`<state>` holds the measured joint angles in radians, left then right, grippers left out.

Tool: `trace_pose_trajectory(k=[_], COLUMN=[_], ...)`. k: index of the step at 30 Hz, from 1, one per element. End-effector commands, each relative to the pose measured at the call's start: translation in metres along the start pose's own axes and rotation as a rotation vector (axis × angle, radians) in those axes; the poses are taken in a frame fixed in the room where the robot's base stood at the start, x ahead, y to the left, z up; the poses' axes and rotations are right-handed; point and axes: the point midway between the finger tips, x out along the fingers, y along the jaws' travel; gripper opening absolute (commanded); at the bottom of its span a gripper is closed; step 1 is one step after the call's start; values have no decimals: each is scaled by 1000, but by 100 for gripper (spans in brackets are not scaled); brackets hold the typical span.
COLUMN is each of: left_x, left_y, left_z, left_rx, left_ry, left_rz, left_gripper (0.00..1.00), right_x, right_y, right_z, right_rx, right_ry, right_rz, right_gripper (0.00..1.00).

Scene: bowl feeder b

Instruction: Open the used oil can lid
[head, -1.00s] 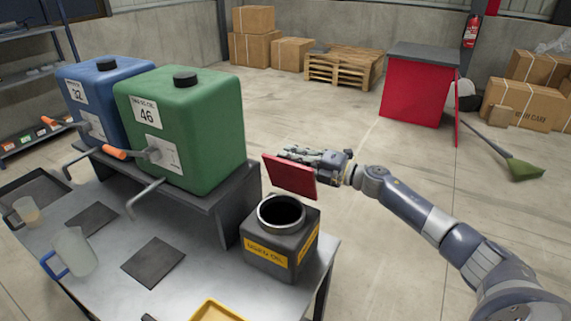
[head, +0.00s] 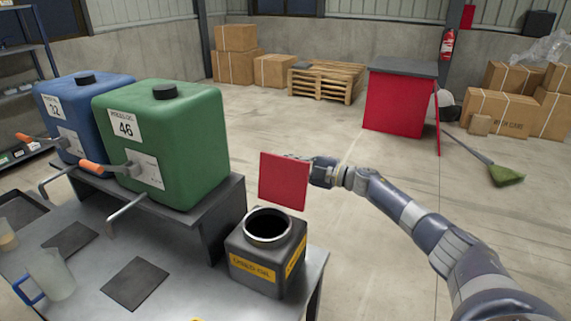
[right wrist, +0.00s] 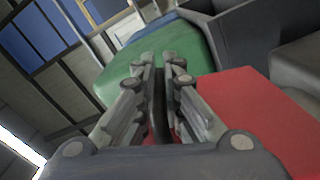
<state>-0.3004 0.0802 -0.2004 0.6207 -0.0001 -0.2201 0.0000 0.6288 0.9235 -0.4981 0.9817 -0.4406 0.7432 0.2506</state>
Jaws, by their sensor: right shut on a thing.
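The dark grey used oil can (head: 250,262), with a yellow label, stands at the right end of the metal table. Its round black mouth is uncovered. The flat red lid (head: 284,181) is nearly upright above the can's mouth, toward its far side; I cannot tell whether it still joins the can. My right gripper (head: 312,170) is at the lid's right side, its fingertips partly hidden behind it. In the right wrist view the fingers (right wrist: 160,75) are close together, with the red lid (right wrist: 255,110) beside them at the right. My left gripper is out of view.
A green oil container (head: 165,150) and a blue one (head: 60,115) stand on a dark raised shelf (head: 212,205) left of the can. A clear jug (head: 50,272) and dark mats are on the table. The floor right of the table is open.

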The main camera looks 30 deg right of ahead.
Motion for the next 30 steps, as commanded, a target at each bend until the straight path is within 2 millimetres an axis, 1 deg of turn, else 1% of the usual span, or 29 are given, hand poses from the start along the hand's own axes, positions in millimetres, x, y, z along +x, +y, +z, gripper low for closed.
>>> trace_pose_trajectory(k=[1,10,12,13,14,25,28,30], left_x=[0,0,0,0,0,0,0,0], left_y=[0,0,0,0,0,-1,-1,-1], left_z=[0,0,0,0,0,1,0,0], left_rx=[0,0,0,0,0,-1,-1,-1], left_ry=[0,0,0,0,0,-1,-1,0], left_rz=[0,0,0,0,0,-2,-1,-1], left_gripper=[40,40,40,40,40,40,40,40], right_x=[0,0,0,0,0,-2,-10,-19], right_y=[3,4,4,3,3,0,0,-1], right_z=[0,0,0,0,0,1,1,2], right_rx=[2,2,2,2,1,2,2,1], right_ry=[-1,-1,-1,-1,-1,-1,-2,-3], right_rz=[6,6,6,6,6,1,1,-1], right_gripper=[0,0,19,26,30,30,30,30])
